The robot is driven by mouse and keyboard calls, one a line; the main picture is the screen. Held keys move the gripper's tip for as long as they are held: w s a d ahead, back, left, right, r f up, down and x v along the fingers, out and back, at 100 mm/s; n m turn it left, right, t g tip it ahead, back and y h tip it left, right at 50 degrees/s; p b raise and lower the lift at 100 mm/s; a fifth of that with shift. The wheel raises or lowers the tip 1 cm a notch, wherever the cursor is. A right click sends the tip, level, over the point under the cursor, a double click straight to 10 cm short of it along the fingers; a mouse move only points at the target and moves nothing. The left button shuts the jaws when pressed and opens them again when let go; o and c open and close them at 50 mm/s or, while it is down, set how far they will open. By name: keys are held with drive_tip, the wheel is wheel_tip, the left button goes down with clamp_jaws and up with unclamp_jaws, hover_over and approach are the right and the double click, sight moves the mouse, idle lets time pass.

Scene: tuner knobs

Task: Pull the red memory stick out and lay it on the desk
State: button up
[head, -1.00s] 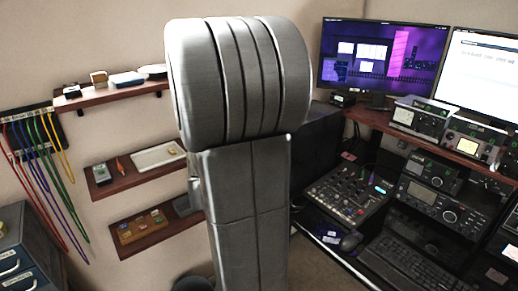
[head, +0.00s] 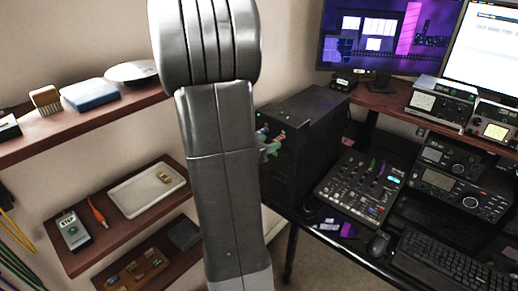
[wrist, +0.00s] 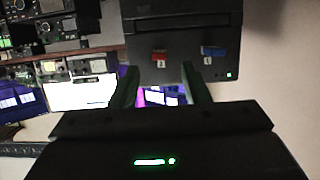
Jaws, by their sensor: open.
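The red memory stick (wrist: 158,56) sticks out of the front of a dark computer case (wrist: 185,38) in the wrist view. A blue stick (wrist: 212,52) is plugged in to its right. My gripper (wrist: 159,70) is open, with its two green fingers apart and pointing at the case. The red stick appears between the fingertips in the picture; I cannot tell how far away it is. In the head view the case (head: 318,125) stands at the left end of the black desk (head: 332,241). My arm hides most of my gripper there; only green finger parts show beside the case.
A mixer (head: 358,188), a mouse (head: 378,243) and a keyboard (head: 440,262) take up much of the desk. A purple-patterned item (head: 335,226) lies near its front edge. Radios (head: 447,195) stand at the right. Wall shelves (head: 90,118) hold small items at the left.

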sight(277, 140)
drive_tip(key=shift+x, duration=2.65)
clamp_jaws()
